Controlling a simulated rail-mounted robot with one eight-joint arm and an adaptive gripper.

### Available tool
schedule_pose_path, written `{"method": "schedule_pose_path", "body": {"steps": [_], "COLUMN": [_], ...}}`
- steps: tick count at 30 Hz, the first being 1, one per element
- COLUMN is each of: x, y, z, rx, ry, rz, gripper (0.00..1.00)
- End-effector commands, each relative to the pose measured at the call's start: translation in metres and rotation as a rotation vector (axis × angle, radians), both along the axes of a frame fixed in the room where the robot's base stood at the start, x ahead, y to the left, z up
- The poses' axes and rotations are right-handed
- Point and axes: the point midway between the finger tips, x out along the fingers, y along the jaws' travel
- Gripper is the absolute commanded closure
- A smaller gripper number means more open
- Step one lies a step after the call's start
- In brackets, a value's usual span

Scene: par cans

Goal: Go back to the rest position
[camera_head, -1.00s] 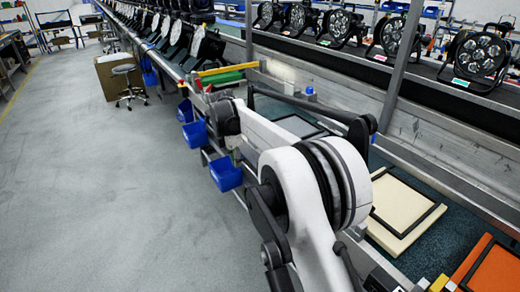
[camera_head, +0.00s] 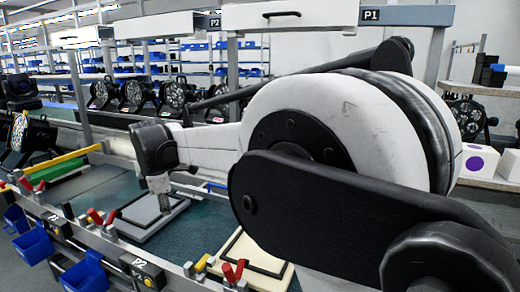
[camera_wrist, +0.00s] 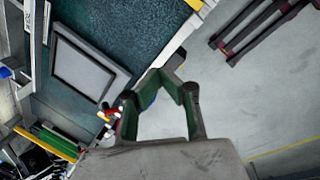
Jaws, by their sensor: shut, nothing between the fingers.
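My gripper (camera_wrist: 168,75) shows in the wrist view with its dark, green-lined fingers drawn together and nothing held between them. Bare grey floor shows behind and beyond it. In the head view, my white and black arm fills the middle and right. Its far end, with my gripper (camera_head: 164,202) small and pointing down, hangs in front of a grey framed panel (camera_head: 140,222) on the bench. Whether it touches the panel cannot be told there. The wrist view shows the panel (camera_wrist: 88,73) up and to the left of the fingers, apart from them in the picture.
A cream framed board (camera_head: 236,250) lies on the bench, partly behind my arm. Blue bins (camera_head: 32,245) hang on the bench front, with red clamps (camera_head: 95,216) along its edge. Par cans (camera_head: 133,95) line the conveyor behind. Open floor (camera_wrist: 245,85) lies right in the wrist view.

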Motion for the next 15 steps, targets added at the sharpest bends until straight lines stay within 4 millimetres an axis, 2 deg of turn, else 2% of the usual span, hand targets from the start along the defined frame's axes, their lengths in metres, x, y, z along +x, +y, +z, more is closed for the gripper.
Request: {"method": "schedule_pose_path", "body": {"steps": [1, 3, 8, 15], "x": [-0.001, -0.003, -0.014, -0.044], "y": [-0.023, -0.05, -0.112, -0.2], "z": [0.01, 0.023, 0.047, 0.071], "rx": [0.017, 0.043, 0.106, 0.203], "ry": [-0.005, -0.015, -0.034, -0.065], "rz": [-0.056, -0.134, -0.315, -0.585], "gripper": [1.0, 1.0, 1.0, 1.0]}}
